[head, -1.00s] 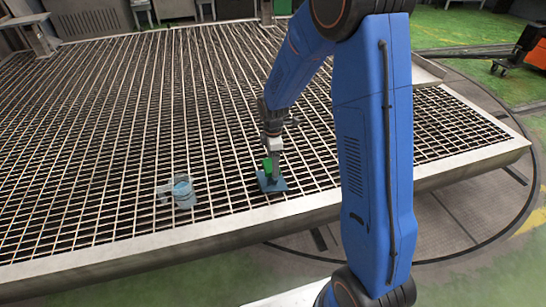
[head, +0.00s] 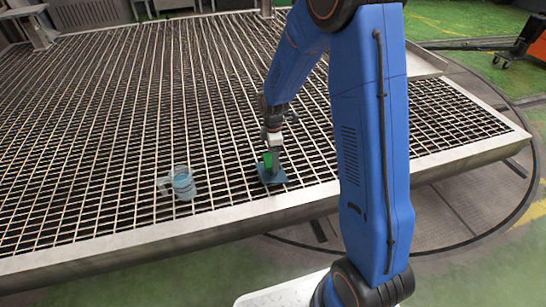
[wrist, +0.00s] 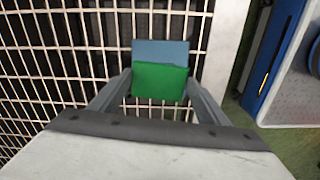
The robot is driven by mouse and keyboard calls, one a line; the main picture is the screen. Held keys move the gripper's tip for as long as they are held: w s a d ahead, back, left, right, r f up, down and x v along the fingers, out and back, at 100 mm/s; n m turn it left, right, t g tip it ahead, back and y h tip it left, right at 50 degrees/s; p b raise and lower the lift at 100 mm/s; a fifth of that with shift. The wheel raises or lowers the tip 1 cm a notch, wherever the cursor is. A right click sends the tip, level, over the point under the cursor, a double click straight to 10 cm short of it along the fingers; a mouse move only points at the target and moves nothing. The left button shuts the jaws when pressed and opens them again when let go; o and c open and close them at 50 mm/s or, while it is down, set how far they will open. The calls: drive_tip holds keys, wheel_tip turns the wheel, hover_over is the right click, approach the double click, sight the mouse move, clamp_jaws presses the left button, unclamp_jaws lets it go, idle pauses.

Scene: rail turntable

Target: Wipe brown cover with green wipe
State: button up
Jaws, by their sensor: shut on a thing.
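My gripper (head: 269,172) is shut on a green wipe (head: 267,160) and points down over the grating. Just beneath it lies a flat, square blue-grey plate (head: 281,180). In the wrist view the wipe (wrist: 160,84) sits between my fingers (wrist: 160,92) and overlaps the near part of the plate (wrist: 160,50); the plate's far part shows beyond it. Whether the wipe touches the plate I cannot tell. No brown cover shows in these frames.
A clear, bluish mug (head: 182,184) stands on the metal grating (head: 110,150) left of the plate. The grating has a pale raised front rim (head: 120,244). The grating around the plate is otherwise open. An orange machine (head: 533,38) stands far right.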

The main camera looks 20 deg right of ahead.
sight(271, 156)
drive_tip(key=shift+f, duration=1.25)
idle(0.8)
drive_tip(key=shift+s, duration=0.15)
drive_tip(key=shift+s, duration=1.1)
drive_tip(key=shift+w+f, duration=0.1)
drive_tip(key=shift+w, duration=2.4)
drive_tip(key=shift+s, duration=2.5)
drive_tip(key=shift+w, duration=2.5)
drive_tip(key=shift+s, duration=2.55)
drive_tip(key=shift+r, duration=0.2)
drive_tip(key=shift+r, duration=3.95)
